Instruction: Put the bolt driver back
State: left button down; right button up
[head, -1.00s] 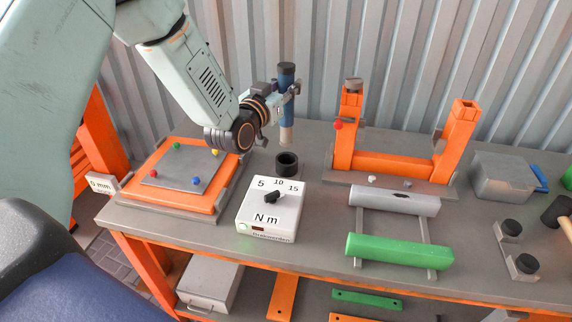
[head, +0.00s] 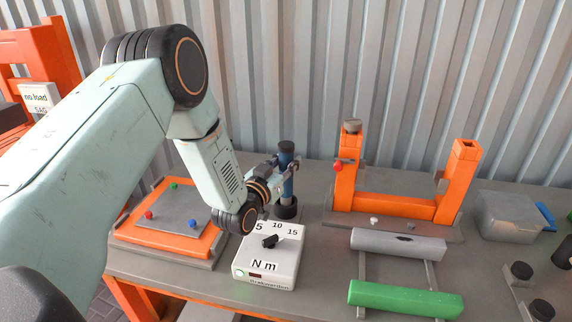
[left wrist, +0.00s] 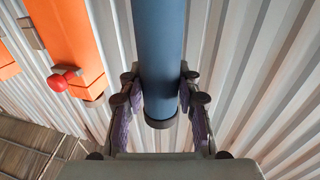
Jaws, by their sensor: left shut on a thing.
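The bolt driver (head: 287,186) is an upright blue cylinder with a dark cap in the head view. My left gripper (head: 285,165) is shut around its upper part. The driver's lower end is at the black round holder (head: 286,210) on the bench behind the torque box. The pale lower part of the driver does not show, and it looks to be inside the holder; how deep it sits I cannot tell. In the left wrist view the blue body (left wrist: 161,50) runs between the two finger pads of my left gripper (left wrist: 160,88). My right gripper is not in view.
The white torque box (head: 268,262) with a dial stands just in front of the holder. An orange plate fixture (head: 170,235) is to the left, an orange U-shaped stand (head: 395,207) to the right. Grey and green (head: 405,299) bars lie front right. A corrugated wall stands behind.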

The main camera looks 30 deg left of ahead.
pick_arm(q)
jog(key=shift+s+r, duration=0.1)
jog(key=shift+s, duration=0.05)
jog(key=shift+w+f, duration=0.2)
jog(key=c, duration=1.4)
grip_release()
jog(key=shift+w+f, duration=0.1)
jog(key=shift+f, duration=0.15)
jog(key=shift+o, duration=0.7)
jog(key=o, duration=0.3)
jog(key=shift+s+r, duration=0.25)
jog(key=shift+w, duration=0.2)
